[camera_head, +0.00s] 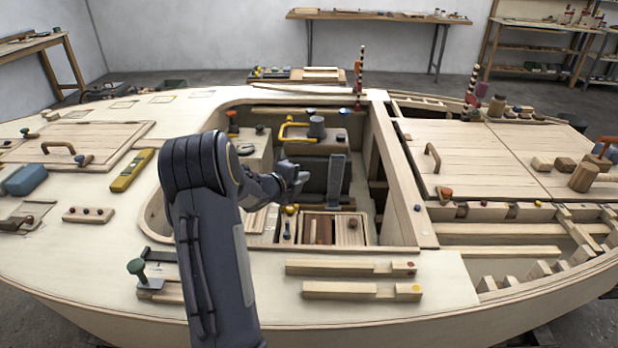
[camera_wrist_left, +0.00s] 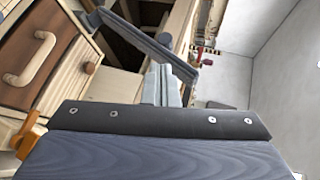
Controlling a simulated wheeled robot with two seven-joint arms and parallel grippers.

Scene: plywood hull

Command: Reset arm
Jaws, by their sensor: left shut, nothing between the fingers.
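My left arm comes up from the bottom of the head view and bends to the right at the elbow. My left gripper (camera_head: 298,180) is over the open cockpit of the plywood hull (camera_head: 450,290). It is shut and holds nothing. In the left wrist view the pale grey fingers (camera_wrist_left: 163,86) show beyond the dark wrist edge. A dark grey bar (camera_wrist_left: 150,45) crosses just past them. My right gripper is in neither view.
In the cockpit are a grey block seat (camera_head: 315,165), a yellow handle (camera_head: 292,130) and a small wooden hatch (camera_head: 333,230). A yellow level (camera_head: 132,170) lies on the left deck. Two wooden strips (camera_head: 350,268) lie on the front deck. A striped post (camera_head: 358,75) stands behind.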

